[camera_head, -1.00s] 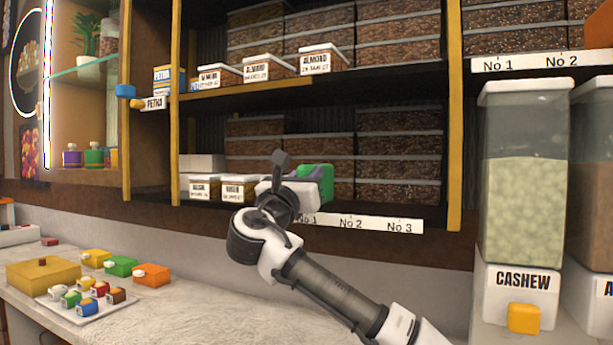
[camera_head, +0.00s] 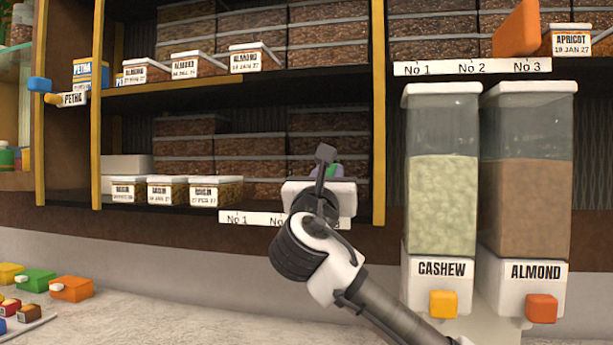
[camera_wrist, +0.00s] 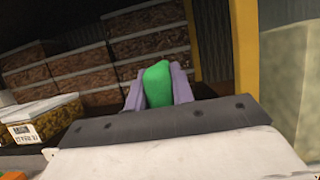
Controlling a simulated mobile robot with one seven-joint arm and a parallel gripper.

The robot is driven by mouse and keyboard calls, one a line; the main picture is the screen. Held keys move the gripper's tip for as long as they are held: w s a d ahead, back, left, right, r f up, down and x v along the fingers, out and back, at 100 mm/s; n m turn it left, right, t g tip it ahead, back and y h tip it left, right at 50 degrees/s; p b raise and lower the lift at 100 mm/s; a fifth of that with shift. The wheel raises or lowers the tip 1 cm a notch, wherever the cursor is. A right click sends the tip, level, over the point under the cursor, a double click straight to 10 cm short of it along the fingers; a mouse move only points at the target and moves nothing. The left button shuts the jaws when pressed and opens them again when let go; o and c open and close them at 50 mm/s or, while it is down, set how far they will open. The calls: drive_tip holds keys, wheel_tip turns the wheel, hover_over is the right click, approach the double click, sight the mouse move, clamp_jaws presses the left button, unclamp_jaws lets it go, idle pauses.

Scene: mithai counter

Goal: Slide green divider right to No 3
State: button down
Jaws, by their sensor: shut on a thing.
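The green divider (camera_wrist: 158,88) stands between the two purple-grey fingers of my gripper (camera_wrist: 158,86) in the wrist view, and the fingers are shut on it. In the head view only a small part of the green divider (camera_head: 332,171) shows above my gripper (camera_head: 328,172), at the lower shelf. The white number strip (camera_head: 250,218) runs along that shelf's front edge.
A yellow post (camera_head: 378,130) stands just right of my gripper. Raisin boxes (camera_head: 166,190) sit to the left on the same shelf. Cashew (camera_head: 440,180) and almond (camera_head: 527,180) dispensers stand at the right. An orange divider (camera_head: 516,32) is on the upper right shelf.

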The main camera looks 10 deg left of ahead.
drive_tip(key=shift+d, duration=0.15)
drive_tip(key=c, duration=1.6)
unclamp_jaws()
drive_tip(key=o, duration=0.4)
drive_tip(key=shift+d, duration=0.2)
drive_tip(key=shift+a, duration=0.1)
drive_tip(key=b+v, duration=0.3)
drive_tip(key=v, duration=1.1)
drive_tip(key=shift+f, duration=0.1)
